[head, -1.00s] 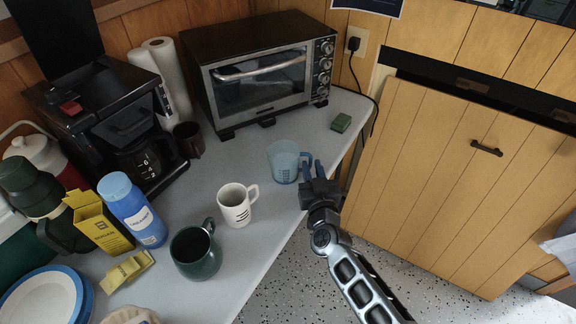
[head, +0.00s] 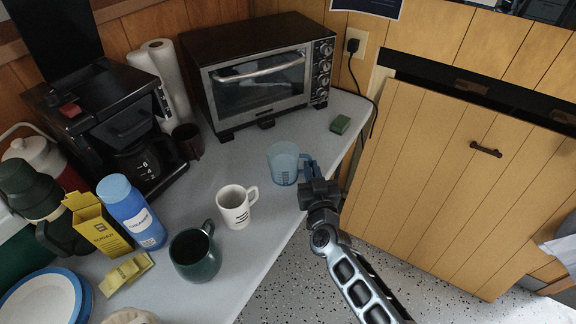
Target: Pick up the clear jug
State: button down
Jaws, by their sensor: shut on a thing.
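The clear jug (head: 282,164) is a see-through, bluish measuring jug with markings on its side. It stands upright on the grey counter (head: 262,215), near the right edge and in front of the oven. My gripper (head: 308,170) is at the jug's right side, where the handle is, and is shut on the jug there. The fingers cover most of the handle, so the exact grip is partly hidden.
A white mug (head: 234,207) and a dark green mug (head: 194,252) stand left of the jug. A toaster oven (head: 262,75) is behind it, and a green sponge (head: 340,124) lies back right. A coffee maker (head: 110,125) and a blue bottle (head: 130,212) stand further left.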

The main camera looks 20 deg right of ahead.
jog(key=shift+r, duration=0.15)
jog(key=shift+r+p, duration=1.35)
jog(key=shift+r, duration=0.6)
jog(key=s+d+r, duration=0.6)
jog(key=d, duration=0.3)
jog(key=shift+s+d+r+p, duration=0.25)
jog(key=shift+s+r+p, duration=0.05)
jog(key=shift+r+p, duration=0.1)
